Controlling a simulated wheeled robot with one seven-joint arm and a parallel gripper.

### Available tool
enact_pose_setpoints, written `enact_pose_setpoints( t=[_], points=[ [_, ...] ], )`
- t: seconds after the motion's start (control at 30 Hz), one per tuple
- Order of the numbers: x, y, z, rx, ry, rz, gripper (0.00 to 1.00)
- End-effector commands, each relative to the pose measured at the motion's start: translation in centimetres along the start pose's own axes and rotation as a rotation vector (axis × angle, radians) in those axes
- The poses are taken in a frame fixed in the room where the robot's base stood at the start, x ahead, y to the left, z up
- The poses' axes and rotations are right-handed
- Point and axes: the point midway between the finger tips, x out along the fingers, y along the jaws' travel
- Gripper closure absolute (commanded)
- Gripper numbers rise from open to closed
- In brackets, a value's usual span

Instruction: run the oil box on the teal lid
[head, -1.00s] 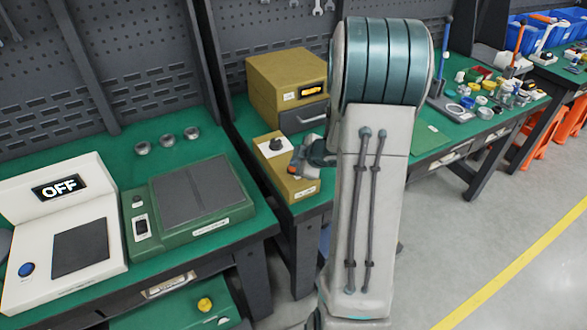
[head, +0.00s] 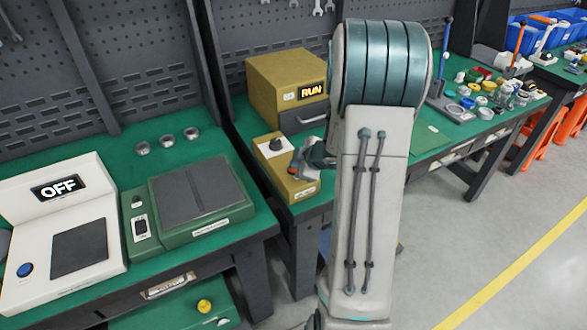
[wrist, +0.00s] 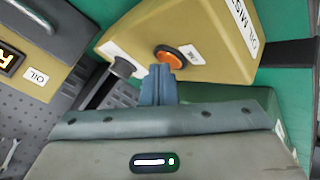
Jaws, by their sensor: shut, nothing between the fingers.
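The oil box (head: 270,75) is a mustard box with a grey drawer front (head: 303,115), which looks closed. Its display (head: 311,90) reads RUN. In front of it is a mustard control box (head: 300,192) with a black knob (head: 275,146) and an orange button. In the wrist view, this orange button (wrist: 178,57) is just beyond the fingertips. My gripper (wrist: 158,72) is shut and empty, with its tips at the lower edge of the button; I cannot tell whether they touch it. I see no teal lid that I can make out; the drawer's inside is hidden.
On the left are a white device (head: 60,235) reading OFF and a green device (head: 190,200) with a dark plate. Several grey rings (head: 166,141) lie behind them. Small coloured parts (head: 485,100) lie on the bench at right. My arm hides the bench's middle.

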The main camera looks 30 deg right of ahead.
Motion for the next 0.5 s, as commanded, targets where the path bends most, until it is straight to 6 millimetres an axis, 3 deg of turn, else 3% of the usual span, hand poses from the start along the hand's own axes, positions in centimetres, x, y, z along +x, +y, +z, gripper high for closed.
enact_pose_setpoints(
  t=[0.5],
  points=[
    [-1.0, 0.7, -0.7, 0.0, -0.001, -0.001, 1.0]
  ],
)
